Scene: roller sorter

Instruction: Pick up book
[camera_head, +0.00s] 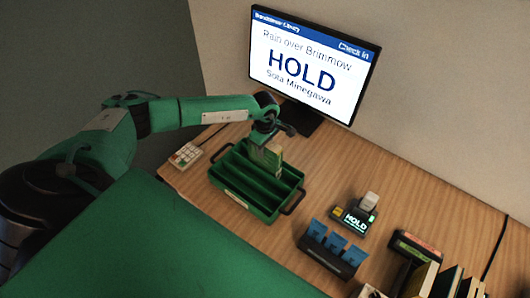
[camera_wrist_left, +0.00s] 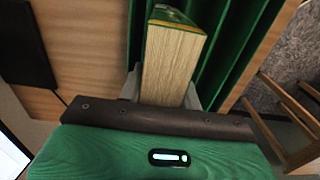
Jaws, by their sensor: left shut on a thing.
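The book (camera_head: 266,157) stands in the green divided tray (camera_head: 230,188), or just above it; I cannot tell whether it touches the tray floor. My left gripper (camera_head: 270,141) reaches down from above and is shut on the book's upper end. In the left wrist view the book (camera_wrist_left: 170,72) shows pale page edges and a green and yellow end, with a grey finger of the gripper (camera_wrist_left: 164,92) on each side. The far end of the book points toward the green tray dividers (camera_wrist_left: 210,50). My right gripper is not in view.
A monitor (camera_head: 310,65) reading "HOLD" stands behind the tray. A keypad (camera_head: 185,155) lies left of it. To the right are a small device with a "HOLD" display (camera_head: 354,220), a black holder with blue cards (camera_head: 328,250) and several upright books (camera_head: 422,280).

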